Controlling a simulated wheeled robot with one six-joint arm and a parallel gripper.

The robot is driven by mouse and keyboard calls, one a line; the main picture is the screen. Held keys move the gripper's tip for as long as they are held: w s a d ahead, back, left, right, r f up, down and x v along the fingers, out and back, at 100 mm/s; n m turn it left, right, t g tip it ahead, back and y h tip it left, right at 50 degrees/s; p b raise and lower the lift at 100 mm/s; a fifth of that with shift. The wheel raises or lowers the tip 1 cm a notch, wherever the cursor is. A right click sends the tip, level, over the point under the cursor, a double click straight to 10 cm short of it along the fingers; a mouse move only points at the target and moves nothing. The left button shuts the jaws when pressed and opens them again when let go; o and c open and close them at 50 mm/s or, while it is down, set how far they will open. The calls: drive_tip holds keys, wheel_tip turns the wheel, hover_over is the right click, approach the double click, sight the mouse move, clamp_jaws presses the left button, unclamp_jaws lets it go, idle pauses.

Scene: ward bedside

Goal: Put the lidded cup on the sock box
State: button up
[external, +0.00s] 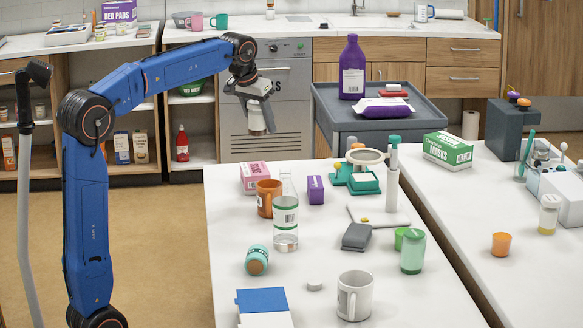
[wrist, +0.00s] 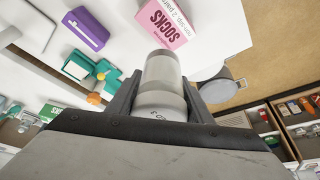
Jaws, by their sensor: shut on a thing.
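The lidded cup (external: 257,123) is a pale, partly see-through cylinder with a white lid end; in the wrist view the cup (wrist: 163,78) sits between the fingers. My gripper (external: 256,104) is shut on it and holds it in the air, pointing down. The fingers (wrist: 158,104) press on both its sides. The sock box (external: 254,178) is pink and white and stands at the table's far left corner, below the gripper in the external view. In the wrist view the sock box (wrist: 168,22) lies beyond the cup's far end, apart from it.
An orange cup (external: 268,198) and a clear bottle with a green band (external: 285,222) stand close to the sock box. A small purple box (external: 315,190) is to its right. The white table (external: 230,225) has its left edge beside the box, with floor beyond.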

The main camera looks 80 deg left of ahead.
sight(251, 134)
drive_tip(key=shift+s+d, duration=0.25)
drive_tip(key=shift+s, duration=0.15)
drive_tip(key=shift+s+d+f, duration=0.1)
drive_tip(key=shift+f, duration=4.75)
drive_tip(key=shift+f, duration=0.1)
drive_tip(key=o, duration=1.2)
drive_tip(key=v, duration=1.2)
